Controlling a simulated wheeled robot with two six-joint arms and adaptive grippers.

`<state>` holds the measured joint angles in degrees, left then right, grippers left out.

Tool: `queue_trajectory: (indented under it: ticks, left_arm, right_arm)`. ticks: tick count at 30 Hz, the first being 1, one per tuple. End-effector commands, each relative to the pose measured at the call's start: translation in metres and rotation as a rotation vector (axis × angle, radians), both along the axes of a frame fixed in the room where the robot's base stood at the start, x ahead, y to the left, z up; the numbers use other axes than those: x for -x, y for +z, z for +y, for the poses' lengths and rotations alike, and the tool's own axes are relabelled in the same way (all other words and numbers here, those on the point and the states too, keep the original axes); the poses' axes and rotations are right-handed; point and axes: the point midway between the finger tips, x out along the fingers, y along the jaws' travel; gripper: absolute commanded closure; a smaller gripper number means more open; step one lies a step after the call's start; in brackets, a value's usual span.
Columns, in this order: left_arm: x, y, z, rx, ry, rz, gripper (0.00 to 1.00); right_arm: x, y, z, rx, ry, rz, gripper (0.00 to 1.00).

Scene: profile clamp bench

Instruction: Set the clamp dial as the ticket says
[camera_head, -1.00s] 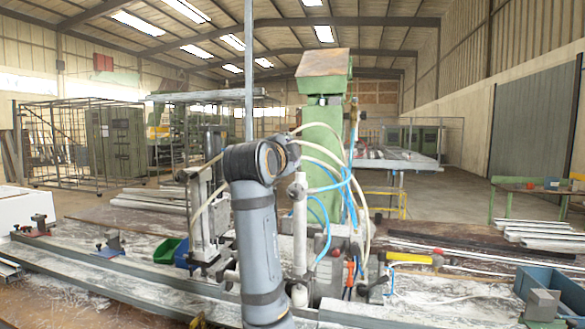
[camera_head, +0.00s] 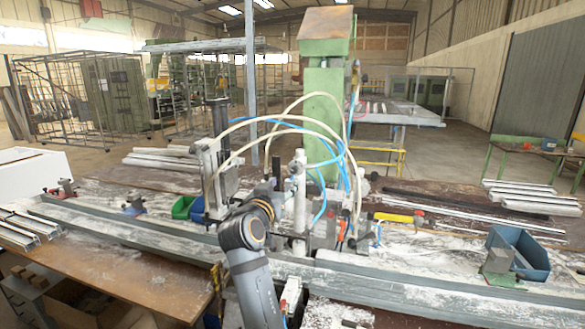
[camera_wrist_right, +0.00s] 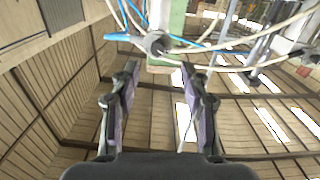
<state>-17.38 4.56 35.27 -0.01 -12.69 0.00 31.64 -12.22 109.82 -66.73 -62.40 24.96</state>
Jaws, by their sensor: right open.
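My right gripper (camera_wrist_right: 158,70) is open and empty in the wrist view, its two dark fingers apart. In the head view my grey right arm comes up from the bottom centre in front of the clamp machinery, and its fingers are hard to make out there. The clamp area has a white upright post (camera_head: 299,195) with blue and pale hoses around it, and a red handle (camera_head: 341,231) to its right. In the wrist view a round grey tube end (camera_wrist_right: 155,43) shows beyond the fingers. I cannot make out a dial or a ticket. My left gripper is not in view.
A green column (camera_head: 323,120) stands behind the clamp area. A blue bin (camera_head: 519,252) is at the right, and a green bin (camera_head: 182,207) is at the left. Long metal profiles (camera_head: 130,232) run along the bench. The wooden tabletop (camera_head: 130,285) at front left is mostly clear.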

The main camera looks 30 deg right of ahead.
Motion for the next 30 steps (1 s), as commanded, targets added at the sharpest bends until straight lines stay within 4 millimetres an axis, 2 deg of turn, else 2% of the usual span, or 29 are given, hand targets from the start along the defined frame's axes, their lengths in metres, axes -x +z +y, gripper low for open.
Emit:
queue_trajectory:
  ticks: [3, 5, 8, 12, 17, 25, 30]
  left_arm:
    - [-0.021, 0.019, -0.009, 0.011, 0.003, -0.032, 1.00]
    - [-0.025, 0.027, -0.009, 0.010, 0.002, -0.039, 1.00]
    - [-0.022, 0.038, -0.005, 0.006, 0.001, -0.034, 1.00]
    - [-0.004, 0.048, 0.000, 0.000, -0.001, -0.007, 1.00]
    - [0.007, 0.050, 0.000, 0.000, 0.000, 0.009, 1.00]
    - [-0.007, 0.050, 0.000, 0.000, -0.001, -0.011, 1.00]
    - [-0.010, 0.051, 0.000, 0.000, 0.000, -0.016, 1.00]
  right_arm:
    - [-0.013, 0.008, -0.019, 0.005, -0.006, 0.001, 0.54]
    - [-0.022, 0.009, -0.029, 0.007, -0.005, 0.001, 0.54]
    - [-0.037, 0.008, -0.045, 0.004, -0.004, 0.001, 0.54]
    - [-0.052, 0.006, -0.063, 0.000, -0.003, 0.000, 0.54]
    - [-0.060, 0.002, -0.072, -0.003, -0.002, -0.002, 0.54]
    - [-0.061, 0.001, -0.073, -0.005, -0.002, -0.004, 0.54]
    - [-0.061, 0.001, -0.073, -0.004, -0.002, -0.003, 0.77]
